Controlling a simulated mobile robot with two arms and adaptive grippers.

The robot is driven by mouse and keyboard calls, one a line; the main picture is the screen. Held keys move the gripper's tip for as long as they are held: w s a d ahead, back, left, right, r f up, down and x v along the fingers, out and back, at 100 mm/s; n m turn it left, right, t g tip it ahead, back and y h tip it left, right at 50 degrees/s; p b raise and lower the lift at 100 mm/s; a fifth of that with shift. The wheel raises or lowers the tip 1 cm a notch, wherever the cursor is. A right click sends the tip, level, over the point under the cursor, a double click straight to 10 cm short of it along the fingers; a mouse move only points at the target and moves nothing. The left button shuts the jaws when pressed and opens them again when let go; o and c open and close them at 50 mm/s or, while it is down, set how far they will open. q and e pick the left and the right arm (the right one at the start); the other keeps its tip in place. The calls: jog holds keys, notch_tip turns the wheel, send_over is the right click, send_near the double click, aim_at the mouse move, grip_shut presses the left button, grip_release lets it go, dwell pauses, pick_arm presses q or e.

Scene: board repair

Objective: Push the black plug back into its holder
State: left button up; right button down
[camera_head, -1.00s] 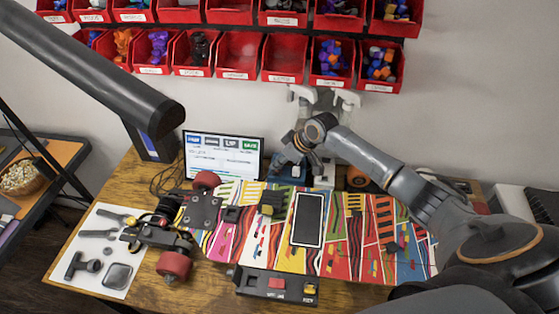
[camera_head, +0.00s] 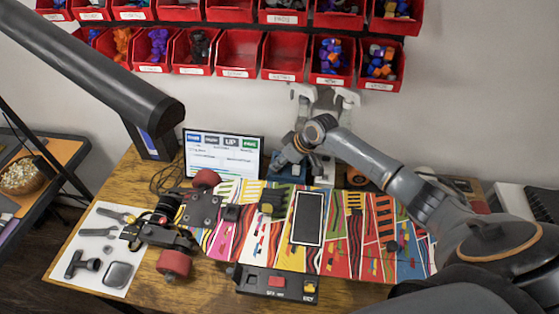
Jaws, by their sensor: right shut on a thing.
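My right gripper (camera_head: 279,169) is at the back of the table, just right of the small screen. Its arm comes in from the right. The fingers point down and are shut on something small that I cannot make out. A blue and white fixture (camera_head: 320,171) stands right beside the gripper, partly behind it and the arm. I cannot clearly see the black plug or its holder; the gripper and wrist hide much of that spot. My left gripper is not in view.
A colourful skateboard deck (camera_head: 348,257) fills the middle of the wooden table (camera_head: 138,184). A black switch box (camera_head: 250,283) lies at its front edge. The lit screen (camera_head: 224,155) stands behind. A white tool sheet (camera_head: 88,250) lies at left. Red bins (camera_head: 236,66) hang above.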

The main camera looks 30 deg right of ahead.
jog(key=shift+f, duration=0.6)
dwell(0.7)
jog(key=c, duration=1.1)
grip_release()
jog(key=shift+o, duration=0.2)
jog(key=shift+o, duration=1.2)
jog(key=shift+r, duration=0.1)
jog(key=shift+r, duration=0.2)
jog(key=shift+r+p, duration=1.3)
jog(key=shift+p, duration=0.05)
jog(key=shift+r, duration=0.1)
